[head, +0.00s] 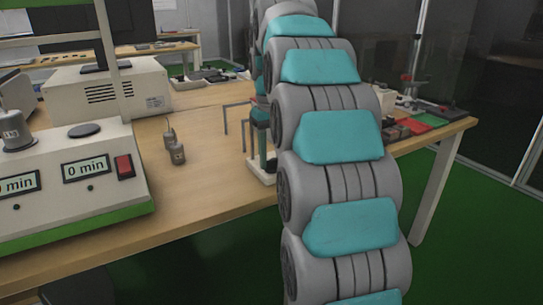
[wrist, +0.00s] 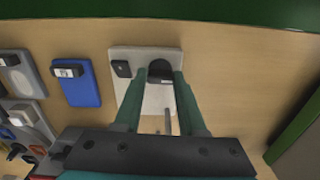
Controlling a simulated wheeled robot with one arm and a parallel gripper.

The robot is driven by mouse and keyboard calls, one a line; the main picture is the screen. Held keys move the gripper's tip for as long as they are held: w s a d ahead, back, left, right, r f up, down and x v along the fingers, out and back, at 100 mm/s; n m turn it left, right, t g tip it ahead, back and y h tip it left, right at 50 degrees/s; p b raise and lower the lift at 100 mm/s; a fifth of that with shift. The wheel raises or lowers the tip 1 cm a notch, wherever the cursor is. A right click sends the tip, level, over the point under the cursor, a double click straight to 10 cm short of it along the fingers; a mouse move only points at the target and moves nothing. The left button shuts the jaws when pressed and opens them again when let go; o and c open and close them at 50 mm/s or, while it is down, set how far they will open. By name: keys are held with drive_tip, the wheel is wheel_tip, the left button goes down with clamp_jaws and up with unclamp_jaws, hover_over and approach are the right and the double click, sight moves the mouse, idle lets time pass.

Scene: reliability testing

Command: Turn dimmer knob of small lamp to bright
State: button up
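A white plate (wrist: 153,52) lies on the wooden table in the wrist view. It carries a small black block (wrist: 122,69) at its left and a dark rounded part (wrist: 160,70) near its middle. I cannot tell for certain which is the dimmer knob. My gripper (wrist: 160,77) has two green fingers spread apart, one on each side of the dark rounded part. Contact cannot be made out. A thin grey rod (wrist: 167,122) shows between the fingers. In the head view, the light base (head: 261,172) is partly hidden by my arm.
In the wrist view, a blue plate (wrist: 82,92) and a grey plate (wrist: 22,76) lie left of the white one. In the head view, a white device with timer displays (head: 105,192) and small metal weights (head: 177,154) stand left. Bare table lies between.

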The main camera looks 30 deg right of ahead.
clamp_jaws()
drive_tip(key=shift+m, duration=0.8)
drive_tip(key=shift+o, duration=2.3)
unclamp_jaws()
